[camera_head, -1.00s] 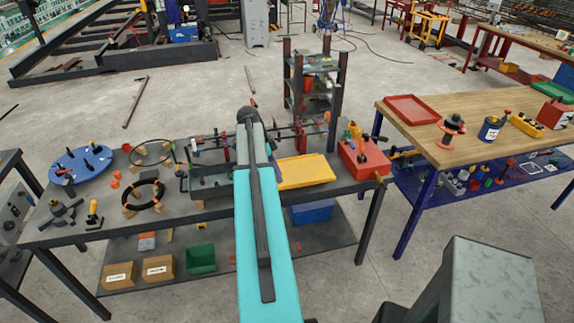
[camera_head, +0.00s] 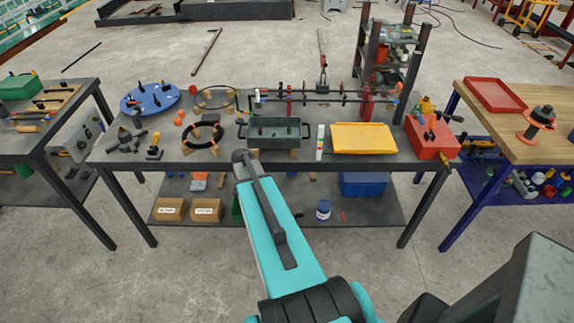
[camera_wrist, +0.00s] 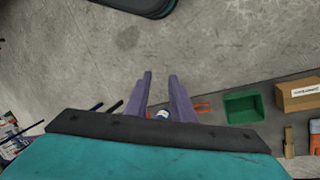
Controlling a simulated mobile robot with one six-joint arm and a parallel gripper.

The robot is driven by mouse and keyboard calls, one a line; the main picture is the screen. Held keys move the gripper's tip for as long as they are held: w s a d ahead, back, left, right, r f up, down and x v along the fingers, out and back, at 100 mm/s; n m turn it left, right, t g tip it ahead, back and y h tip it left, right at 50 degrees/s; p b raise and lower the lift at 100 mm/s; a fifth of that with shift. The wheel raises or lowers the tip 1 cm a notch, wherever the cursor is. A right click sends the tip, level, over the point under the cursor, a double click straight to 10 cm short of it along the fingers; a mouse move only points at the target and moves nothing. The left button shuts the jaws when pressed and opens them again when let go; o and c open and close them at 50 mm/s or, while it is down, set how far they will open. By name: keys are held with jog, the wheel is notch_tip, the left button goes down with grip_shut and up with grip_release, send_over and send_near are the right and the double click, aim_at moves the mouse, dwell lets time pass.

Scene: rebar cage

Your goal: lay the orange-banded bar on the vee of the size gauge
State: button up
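I cannot pick out the orange-banded bar or the size gauge's vee with certainty. A long thin rod (camera_head: 330,94) with several discs runs across red stands at the back of the middle table. A pale upright strip with coloured marks (camera_head: 320,142) stands between a grey tray and a yellow tray; I cannot tell whether it belongs to the gauge. My gripper (camera_wrist: 160,76) shows in the wrist view with two purplish fingers apart. Nothing is held between them; a small white thing shows beyond. In the head view my arm hides the gripper.
The grey tray (camera_head: 273,146), yellow tray (camera_head: 363,138), red box (camera_head: 432,138), black ring (camera_head: 203,136) and blue disc (camera_head: 150,98) crowd the middle table. Its lower shelf holds cartons (camera_head: 170,209) and a blue bin (camera_head: 363,184). A wooden table (camera_head: 475,130) stands right. Front floor is clear.

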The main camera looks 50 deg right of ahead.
jog(key=s+a+f+n+b, duration=0.1)
jog(key=s+a+f+n, duration=0.1)
jog(key=a+f+n, duration=0.5)
jog(key=s+a+f+n+b, duration=0.15)
jog(key=a+f, duration=0.35)
jog(key=a, duration=0.5)
jog(key=s+a+f+n+g+b, duration=0.1)
jog(key=s+a+f+n, duration=0.3)
jog(key=s+a+f, duration=0.1)
jog(key=s+a+f+n+b, duration=0.2)
jog(key=s+a+f+n, duration=0.2)
jog(key=s+a, duration=0.4)
jog(key=shift+s+a+f+g, duration=0.15)
jog(key=shift+a+f+g, duration=0.35)
jog(key=shift+a, duration=0.7)
